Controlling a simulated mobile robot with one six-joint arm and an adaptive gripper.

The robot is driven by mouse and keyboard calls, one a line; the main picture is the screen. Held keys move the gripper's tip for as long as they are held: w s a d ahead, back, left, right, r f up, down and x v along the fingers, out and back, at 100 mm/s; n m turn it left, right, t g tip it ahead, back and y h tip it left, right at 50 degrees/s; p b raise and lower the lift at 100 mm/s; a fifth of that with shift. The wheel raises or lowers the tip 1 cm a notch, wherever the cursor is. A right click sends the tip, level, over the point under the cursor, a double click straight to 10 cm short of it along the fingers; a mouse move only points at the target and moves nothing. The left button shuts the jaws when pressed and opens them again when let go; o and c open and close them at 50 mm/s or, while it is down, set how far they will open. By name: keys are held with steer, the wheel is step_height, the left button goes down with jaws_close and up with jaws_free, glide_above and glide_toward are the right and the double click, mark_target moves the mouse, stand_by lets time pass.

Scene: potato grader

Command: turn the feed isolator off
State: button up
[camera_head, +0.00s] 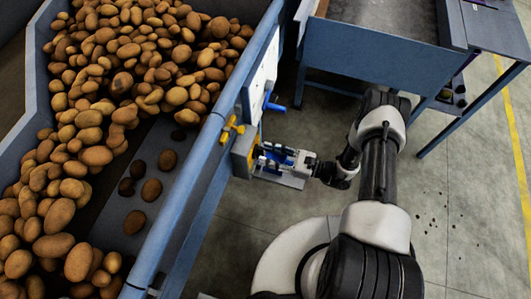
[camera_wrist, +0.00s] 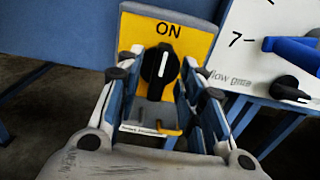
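The feed isolator shows in the wrist view as a yellow plate (camera_wrist: 192,42) marked ON, with a black rotary knob (camera_wrist: 158,72) on it. The knob's white mark points nearly straight up, towards ON. My gripper (camera_wrist: 163,84) is open, with a finger on each side of the knob and a visible gap to it; I cannot tell how far the tips are from the plate. A label below the plate is partly hidden and unreadable. In the head view, my gripper (camera_head: 263,156) is close in front of the isolator box (camera_head: 242,152) on the machine's side.
A white panel (camera_wrist: 245,50) with a blue handle (camera_wrist: 292,50) stands right of the isolator. In the head view, a yellow handle (camera_head: 230,128) sits just above the isolator box. Potatoes (camera_head: 130,60) fill the blue-walled bed at left. Open floor (camera_head: 450,215) lies at right.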

steer(key=shift+x, duration=0.8)
steer(key=shift+c, duration=0.2)
jaws_close()
